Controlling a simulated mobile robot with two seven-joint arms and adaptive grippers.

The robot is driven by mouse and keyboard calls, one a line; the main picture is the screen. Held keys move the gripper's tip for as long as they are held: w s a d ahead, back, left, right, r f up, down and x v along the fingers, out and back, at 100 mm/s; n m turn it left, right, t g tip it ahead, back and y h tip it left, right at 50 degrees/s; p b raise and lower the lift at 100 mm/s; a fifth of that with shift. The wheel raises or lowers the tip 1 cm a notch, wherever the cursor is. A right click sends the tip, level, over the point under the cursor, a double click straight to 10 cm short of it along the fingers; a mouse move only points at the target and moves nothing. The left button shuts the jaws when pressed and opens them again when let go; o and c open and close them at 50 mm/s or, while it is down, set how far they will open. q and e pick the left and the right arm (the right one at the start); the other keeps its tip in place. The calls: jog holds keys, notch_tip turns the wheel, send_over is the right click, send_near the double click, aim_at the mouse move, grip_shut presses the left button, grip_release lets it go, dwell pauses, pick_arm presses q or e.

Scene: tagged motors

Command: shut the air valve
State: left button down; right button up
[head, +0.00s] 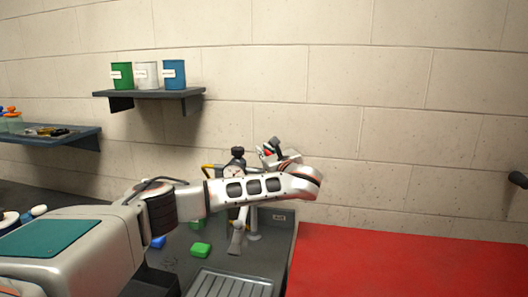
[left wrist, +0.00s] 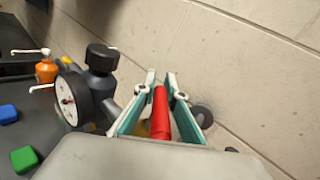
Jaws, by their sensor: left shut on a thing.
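The air valve's red handle (left wrist: 160,112) stands between the teal-lined fingers of my left gripper (left wrist: 158,105) in the left wrist view. The gripper is shut on this handle. A white-faced gauge (left wrist: 68,98) and a black knob (left wrist: 102,58) sit just left of the fingers. In the head view the gauge (head: 232,172) and knob (head: 237,152) show behind my left arm. A small bit of red (head: 268,153) shows by my left gripper (head: 272,152). The valve body is mostly hidden by my arm. My right gripper is not in view.
A wall shelf (head: 150,94) holds green, white and blue cups. A lower shelf (head: 60,137) is at the far left. A green block (head: 201,250) and a blue block (head: 158,242) lie on the dark bench. A bare red surface (head: 400,265) is at right.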

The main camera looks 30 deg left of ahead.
pick_arm(q)
jog(key=shift+f, duration=0.1)
jog(key=shift+w+d+m+t+h, duration=0.25)
jog(key=shift+d+m+t+h, duration=0.15)
jog(key=shift+m+t+h, duration=0.95)
jog(key=shift+w+d+m+t+h, duration=0.25)
jog(key=shift+d+m+t+h, duration=0.3)
jog(key=shift+m+h, duration=0.9)
jog(key=shift+w+d+m+t+h, duration=0.3)
jog(key=shift+m+t+h, duration=0.6)
jog(key=shift+h, duration=1)
jog(key=c, duration=2)
grip_release()
jog(key=shift+c, duration=0.2)
jog(key=v, duration=1.2)
jog(key=shift+s+f, duration=0.1)
jog(key=shift+f, duration=0.1)
